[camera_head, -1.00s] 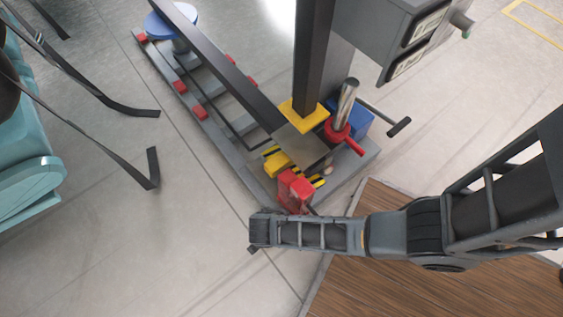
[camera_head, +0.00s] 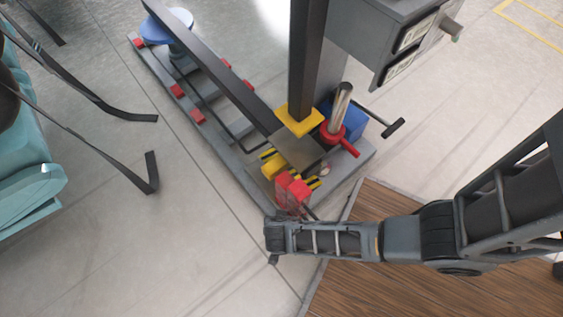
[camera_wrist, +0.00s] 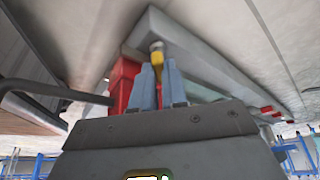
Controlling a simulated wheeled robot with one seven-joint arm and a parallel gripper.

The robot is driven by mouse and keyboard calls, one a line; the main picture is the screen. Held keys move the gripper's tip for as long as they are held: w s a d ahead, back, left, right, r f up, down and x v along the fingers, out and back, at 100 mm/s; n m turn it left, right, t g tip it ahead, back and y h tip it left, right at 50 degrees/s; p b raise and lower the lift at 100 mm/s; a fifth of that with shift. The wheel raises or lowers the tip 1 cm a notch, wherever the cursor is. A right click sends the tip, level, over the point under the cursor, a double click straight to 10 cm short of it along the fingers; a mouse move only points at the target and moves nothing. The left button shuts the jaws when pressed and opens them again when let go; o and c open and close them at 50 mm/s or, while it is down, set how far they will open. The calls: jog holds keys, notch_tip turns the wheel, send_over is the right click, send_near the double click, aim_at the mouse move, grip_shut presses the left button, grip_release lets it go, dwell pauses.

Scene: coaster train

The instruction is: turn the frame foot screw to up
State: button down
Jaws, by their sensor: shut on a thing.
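The frame foot screw (camera_wrist: 156,49) shows in the wrist view as a yellow stem with a pale metal end, at the corner of the grey frame (camera_wrist: 205,68). My gripper (camera_wrist: 159,74) has its two blue-grey fingers on either side of the yellow stem, shut on it. The stem's lower part in the picture is hidden between the fingers. In the head view the wrist end of my arm is beside the near corner of the grey frame (camera_head: 232,168); the fingertips and the screw cannot be made out there.
A red block (camera_head: 290,190) stands close to my wrist, and shows beside the fingers in the wrist view (camera_wrist: 122,84). A red-collared lever (camera_head: 348,148), a blue box (camera_head: 350,120) and a dark post (camera_head: 312,60) stand behind.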

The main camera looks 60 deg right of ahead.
jog(key=c, duration=1.2)
grip_release()
jog(key=shift+o, duration=0.2)
jog(key=shift+m, duration=0.3)
